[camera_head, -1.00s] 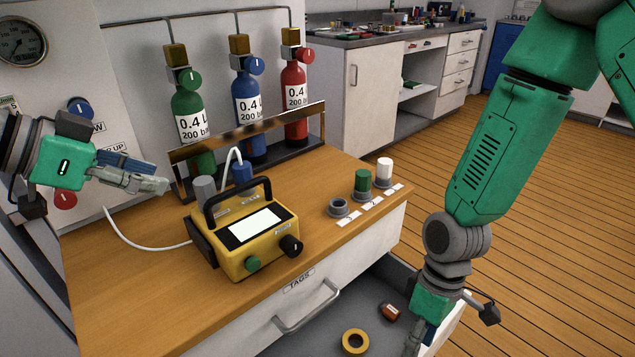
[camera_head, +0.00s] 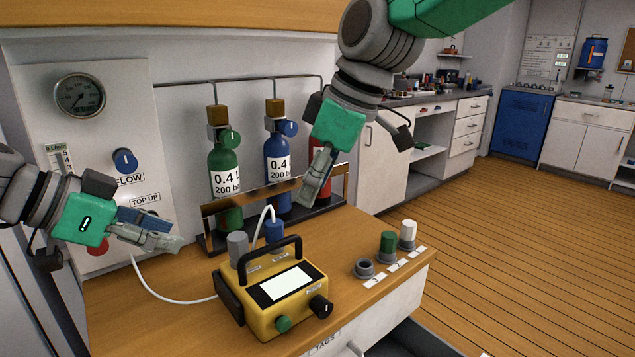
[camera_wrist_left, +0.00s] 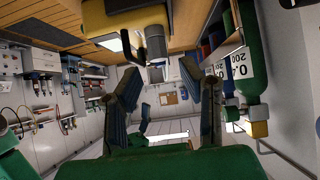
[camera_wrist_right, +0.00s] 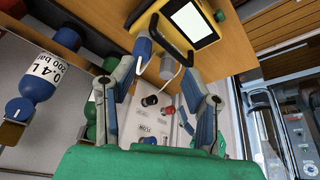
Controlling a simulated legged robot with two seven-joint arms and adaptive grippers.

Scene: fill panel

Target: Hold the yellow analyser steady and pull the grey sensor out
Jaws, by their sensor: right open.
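The yellow analyser (camera_head: 262,318), with a black handle and white screen, sits on the wooden bench top. The grey sensor (camera_head: 237,250), a grey cylinder, stands upright at its back left, beside a blue plug (camera_head: 274,231) with a white hose. My left gripper (camera_head: 180,244) is open and empty, left of the sensor and apart from it; the sensor also shows in the left wrist view (camera_wrist_left: 155,44). My right gripper (camera_head: 308,200) is open and empty, above and behind the analyser's right side. The right wrist view shows the sensor (camera_wrist_right: 168,68) and analyser (camera_wrist_right: 160,18) ahead.
Green (camera_head: 224,172) and blue (camera_head: 277,150) gas bottles stand in a rack behind the analyser; a red one (camera_head: 320,150) is partly hidden by my right gripper. A grey ring socket (camera_head: 364,269) and green and white capped pieces stand at right. A gauge panel (camera_head: 110,130) is at left.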

